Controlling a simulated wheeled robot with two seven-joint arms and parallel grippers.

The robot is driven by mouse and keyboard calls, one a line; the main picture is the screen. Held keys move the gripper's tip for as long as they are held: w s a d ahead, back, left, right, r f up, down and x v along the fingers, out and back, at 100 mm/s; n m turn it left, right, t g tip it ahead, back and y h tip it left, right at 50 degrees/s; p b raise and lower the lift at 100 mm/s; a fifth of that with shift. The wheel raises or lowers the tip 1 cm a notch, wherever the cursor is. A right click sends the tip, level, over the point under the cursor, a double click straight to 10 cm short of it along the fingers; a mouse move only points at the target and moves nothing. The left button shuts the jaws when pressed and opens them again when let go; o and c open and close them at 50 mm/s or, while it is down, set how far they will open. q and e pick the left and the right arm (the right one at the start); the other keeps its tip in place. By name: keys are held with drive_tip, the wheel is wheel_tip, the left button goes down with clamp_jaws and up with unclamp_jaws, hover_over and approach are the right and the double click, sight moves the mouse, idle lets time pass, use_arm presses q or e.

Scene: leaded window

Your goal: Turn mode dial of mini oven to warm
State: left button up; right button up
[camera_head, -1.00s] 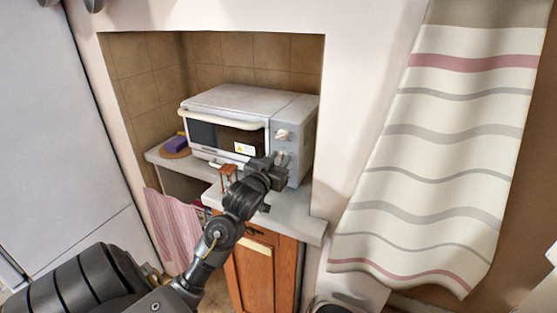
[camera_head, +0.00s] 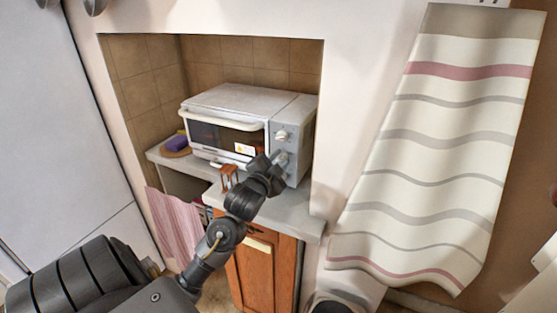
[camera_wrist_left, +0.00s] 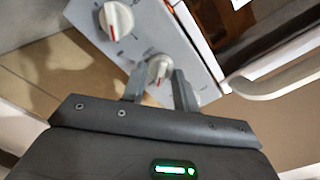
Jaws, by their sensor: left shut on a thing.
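The mini oven (camera_head: 225,103) stands in a tiled niche, with its control panel on the right of its front. An upper dial (camera_head: 282,136) shows clear of the gripper, and it is also in the left wrist view (camera_wrist_left: 117,18). My left gripper (camera_head: 279,160) reaches the lower dial. In the left wrist view the left gripper (camera_wrist_left: 158,82) has its two fingers on either side of the lower white dial (camera_wrist_left: 158,68), shut on it. Small panel marks around the dials are too blurred to read. My right gripper is not in view.
The oven stands on a light counter (camera_head: 293,214) above a wooden cabinet (camera_head: 262,270). A small brown stand (camera_head: 229,177) is in front of the oven. The oven door handle (camera_wrist_left: 275,85) runs close beside the panel.

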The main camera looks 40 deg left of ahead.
use_arm(q)
drive_tip(key=shift+m, duration=0.9)
drive_tip(key=o, duration=0.9)
drive_tip(key=shift+o, duration=0.2)
drive_tip(key=shift+s, duration=0.1)
drive_tip(key=shift+s+d+f, duration=0.1)
drive_tip(key=shift+s+d, duration=0.05)
drive_tip(key=shift+s, duration=0.15)
drive_tip(key=v, duration=1)
